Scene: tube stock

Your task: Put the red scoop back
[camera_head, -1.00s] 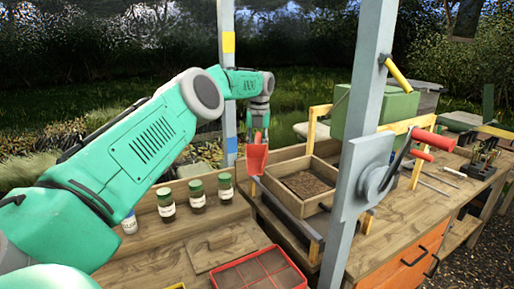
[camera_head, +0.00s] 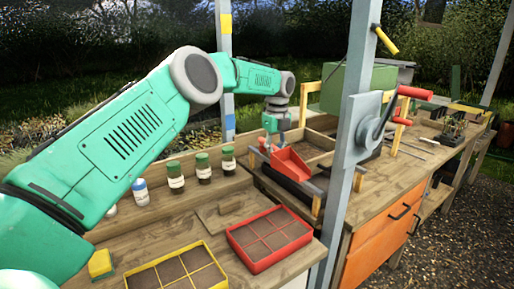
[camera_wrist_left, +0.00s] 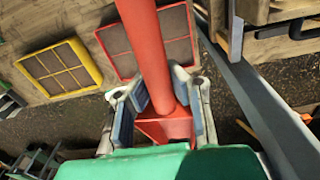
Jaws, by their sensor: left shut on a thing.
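The red scoop (camera_head: 290,165) is held by my left gripper (camera_head: 272,140) over the near side of the wooden soil box, above the dark trough at the bench's rear. In the left wrist view the scoop's red handle (camera_wrist_left: 158,50) runs up between the two fingers of my left gripper (camera_wrist_left: 160,108), which are shut on it. The wooden box (camera_head: 318,140) behind the scoop is partly hidden by the gripper and scoop. My right gripper is not in view.
A red divided tray (camera_head: 268,262) and a yellow divided tray (camera_head: 208,257) lie on the bench. Green-lidded jars (camera_head: 203,170) stand along its back. A yellow sponge (camera_head: 100,264) lies at left.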

